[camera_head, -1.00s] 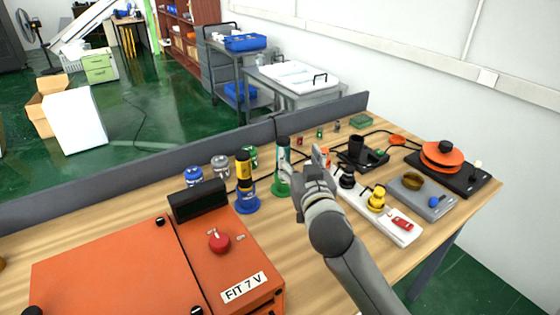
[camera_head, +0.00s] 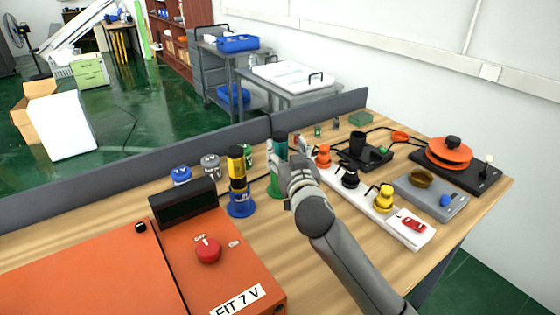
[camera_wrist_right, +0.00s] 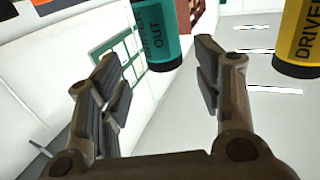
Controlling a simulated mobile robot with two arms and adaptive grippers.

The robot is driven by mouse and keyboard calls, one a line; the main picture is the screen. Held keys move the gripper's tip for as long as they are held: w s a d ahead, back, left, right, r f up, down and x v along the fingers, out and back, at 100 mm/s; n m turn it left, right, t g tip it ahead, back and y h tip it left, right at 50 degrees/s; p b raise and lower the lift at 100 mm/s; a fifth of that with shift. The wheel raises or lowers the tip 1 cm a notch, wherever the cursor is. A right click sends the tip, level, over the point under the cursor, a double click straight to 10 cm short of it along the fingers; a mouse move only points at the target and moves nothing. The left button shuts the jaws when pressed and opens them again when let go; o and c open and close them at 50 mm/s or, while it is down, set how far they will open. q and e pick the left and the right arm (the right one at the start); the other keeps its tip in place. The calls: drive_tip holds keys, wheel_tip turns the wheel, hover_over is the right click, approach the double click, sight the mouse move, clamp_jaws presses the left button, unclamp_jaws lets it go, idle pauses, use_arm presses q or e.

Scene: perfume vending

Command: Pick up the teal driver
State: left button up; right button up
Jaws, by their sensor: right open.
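The teal driver (camera_head: 280,148) stands upright in a green holder (camera_head: 274,186) on the table. My right gripper (camera_head: 289,158) is beside it on its right and partly hides it. In the right wrist view the teal driver (camera_wrist_right: 158,32) shows at the top, ahead of and between the open fingers of the right gripper (camera_wrist_right: 160,85). The fingers hold nothing. A yellow driver (camera_head: 236,165) stands in a blue holder (camera_head: 241,205) to the left; it also shows in the right wrist view (camera_wrist_right: 300,38), right of the fingers. My left gripper is out of view.
An orange machine (camera_head: 225,268) with a red knob fills the table's front left. A white power strip (camera_head: 375,215) with colored plugs lies right of my right arm. Small jars (camera_head: 211,166) stand behind the yellow driver. A grey divider (camera_head: 130,190) runs along the back.

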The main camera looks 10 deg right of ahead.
sight(282, 145)
drive_tip(key=shift+w+a+f+p, duration=0.1)
drive_tip(key=shift+w+f+p, duration=0.05)
drive_tip(key=shift+w, duration=0.85)
drive_tip(key=shift+w+a+f+p, duration=0.1)
drive_tip(key=shift+w+p, duration=0.05)
drive_tip(key=shift+w, duration=0.9)
drive_tip(key=shift+w+f+p, duration=0.15)
drive_tip(key=shift+w, duration=0.85)
drive_tip(key=c, duration=1.1)
drive_tip(key=shift+r, duration=0.1)
